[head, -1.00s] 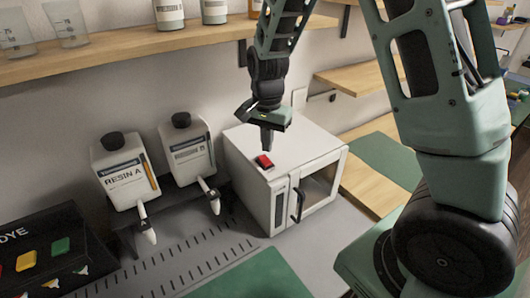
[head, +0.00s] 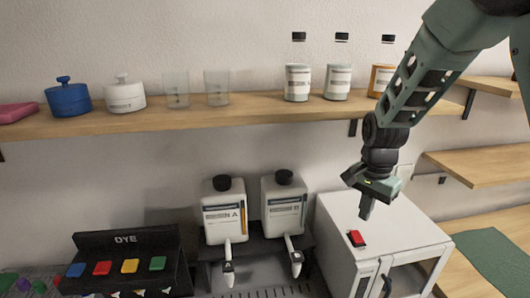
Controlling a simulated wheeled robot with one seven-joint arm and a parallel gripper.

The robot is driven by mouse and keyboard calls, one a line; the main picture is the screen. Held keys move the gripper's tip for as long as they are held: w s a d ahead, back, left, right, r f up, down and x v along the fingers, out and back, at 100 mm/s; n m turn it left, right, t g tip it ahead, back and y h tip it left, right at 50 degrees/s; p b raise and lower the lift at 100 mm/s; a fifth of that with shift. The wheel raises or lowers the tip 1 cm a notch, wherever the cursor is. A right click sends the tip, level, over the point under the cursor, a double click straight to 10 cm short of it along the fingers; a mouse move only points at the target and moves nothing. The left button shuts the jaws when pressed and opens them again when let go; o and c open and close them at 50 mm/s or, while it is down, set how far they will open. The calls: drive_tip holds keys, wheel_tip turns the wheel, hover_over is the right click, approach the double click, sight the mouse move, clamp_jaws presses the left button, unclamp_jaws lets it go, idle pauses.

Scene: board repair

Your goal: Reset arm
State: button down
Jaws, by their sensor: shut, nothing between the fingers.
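My gripper (head: 367,208) is shut and empty. It points down just above the white box-shaped oven (head: 400,235), close to the red button (head: 356,238) on its top. A small gap shows between the fingertips and the oven top. My arm comes in from the upper right and bends down to the gripper.
Two white dispenser bottles, one marked A (head: 224,212) and one marked B (head: 284,207), stand left of the oven. The DYE box (head: 125,242) with coloured buttons is farther left. The wooden shelf (head: 150,118) above holds bottles, clear beakers, a blue pot and a white pot.

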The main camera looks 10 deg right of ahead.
drive_tip(key=s+a+r+n+y+b, duration=0.1)
drive_tip(key=s+a+r+n+b, duration=0.15)
drive_tip(key=s+a+n, duration=0.95)
drive_tip(key=s+a+n+b, duration=0.1)
drive_tip(key=s+a+n, duration=0.2)
drive_tip(key=s, duration=0.3)
drive_tip(key=s+a+f+n+b, duration=0.1)
drive_tip(key=s+a+n, duration=0.3)
drive_tip(key=s, duration=0.2)
drive_tip(key=shift+s+n+b, duration=0.3)
drive_tip(key=shift+n+b, duration=0.05)
drive_tip(key=shift+n, duration=0.05)
